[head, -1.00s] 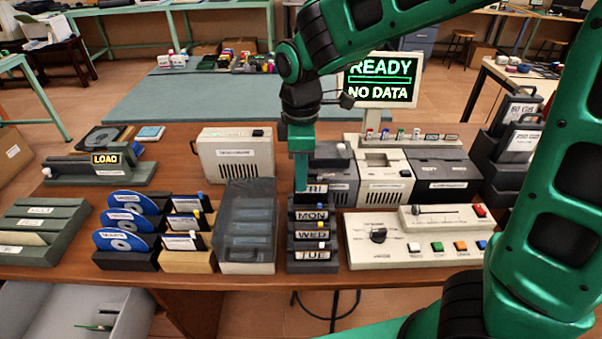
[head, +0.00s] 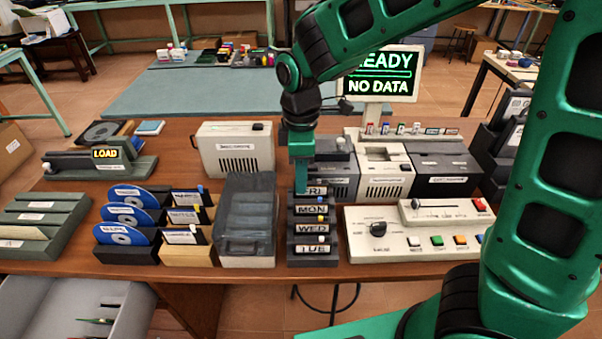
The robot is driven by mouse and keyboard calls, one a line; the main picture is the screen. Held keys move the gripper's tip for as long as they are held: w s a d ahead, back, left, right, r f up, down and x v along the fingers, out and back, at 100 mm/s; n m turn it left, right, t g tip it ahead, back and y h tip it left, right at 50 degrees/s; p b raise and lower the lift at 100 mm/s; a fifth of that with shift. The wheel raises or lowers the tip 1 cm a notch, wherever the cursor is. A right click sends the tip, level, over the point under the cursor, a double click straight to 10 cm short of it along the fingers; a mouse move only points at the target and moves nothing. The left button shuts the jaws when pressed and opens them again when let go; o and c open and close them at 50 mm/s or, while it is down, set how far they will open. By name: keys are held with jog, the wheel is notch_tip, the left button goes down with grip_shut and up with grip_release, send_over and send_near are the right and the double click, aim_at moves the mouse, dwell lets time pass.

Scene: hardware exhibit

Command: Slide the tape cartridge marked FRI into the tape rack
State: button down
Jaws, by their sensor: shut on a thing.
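The FRI cartridge (head: 315,190) is dark with a pale label. It is at the back end of a row of dark cartridges marked MON (head: 311,210), WED (head: 313,229) and TUE (head: 313,249), which appears to be the tape rack. My gripper (head: 302,180) points down at the left part of the FRI cartridge and is shut on it. The fingertips are partly hidden. FRI's label now lines up with the row at about even spacing. I cannot tell whether FRI is fully seated.
A smoky-lidded box (head: 247,215) stands close on the left. A control panel (head: 415,232) with coloured buttons is on the right. Disc holders (head: 128,250) are farther left.

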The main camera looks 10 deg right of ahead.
jog(key=c, duration=1.7)
grip_release()
jog(key=shift+r, duration=0.15)
jog(key=shift+r, duration=3.9)
